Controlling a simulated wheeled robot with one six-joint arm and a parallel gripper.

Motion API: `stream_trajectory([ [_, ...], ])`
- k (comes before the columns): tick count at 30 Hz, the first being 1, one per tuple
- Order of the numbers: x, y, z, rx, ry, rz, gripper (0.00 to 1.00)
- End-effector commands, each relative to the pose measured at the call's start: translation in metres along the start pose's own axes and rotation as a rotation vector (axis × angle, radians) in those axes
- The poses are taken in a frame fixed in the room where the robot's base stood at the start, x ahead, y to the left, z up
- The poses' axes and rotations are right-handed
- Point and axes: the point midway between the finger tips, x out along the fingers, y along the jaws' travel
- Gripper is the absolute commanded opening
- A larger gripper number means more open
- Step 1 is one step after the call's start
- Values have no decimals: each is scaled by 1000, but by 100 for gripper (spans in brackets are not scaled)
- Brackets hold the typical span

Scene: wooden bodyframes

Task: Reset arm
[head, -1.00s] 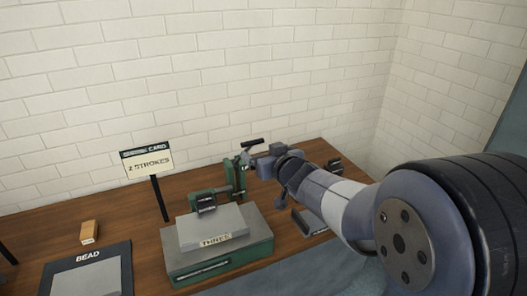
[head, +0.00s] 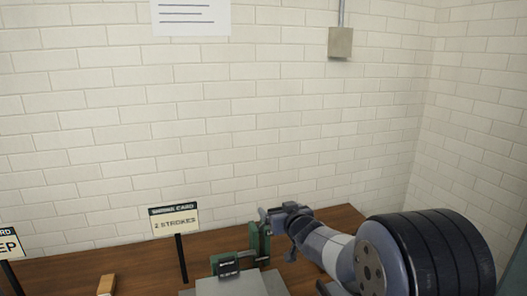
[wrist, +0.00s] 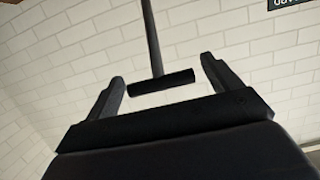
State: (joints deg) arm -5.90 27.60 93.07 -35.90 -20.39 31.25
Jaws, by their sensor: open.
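My gripper (head: 266,213) is at the end of my arm, above the wooden bench on the right side of the head view. It is beside the top of a green upright fixture (head: 254,238). In the wrist view my gripper (wrist: 162,70) has its two dark fingers apart. A black bar (wrist: 161,82) on a thin rod shows in the gap between them, and the fingers look clear of it. I cannot tell how far beyond the fingertips the bar is.
A "2 strokes" card (head: 175,221) stands on a black post left of the fixture. A grey block (head: 235,286) with a dark labelled piece (head: 226,264) is in front. A small wooden block (head: 106,285) lies at left. The brick wall (head: 300,130) is behind the bench.

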Motion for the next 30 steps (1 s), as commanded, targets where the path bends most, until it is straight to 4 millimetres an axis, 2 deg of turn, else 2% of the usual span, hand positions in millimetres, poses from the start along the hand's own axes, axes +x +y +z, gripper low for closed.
stream_trajectory([
  [3,11,0,0,1,-1,0,85],
  [8,19,0,0,0,0,0,85],
  [20,17,1,1,0,0,1,85],
  [26,5,0,0,0,1,1,85],
  [30,-14,1,0,-1,2,2,85],
])
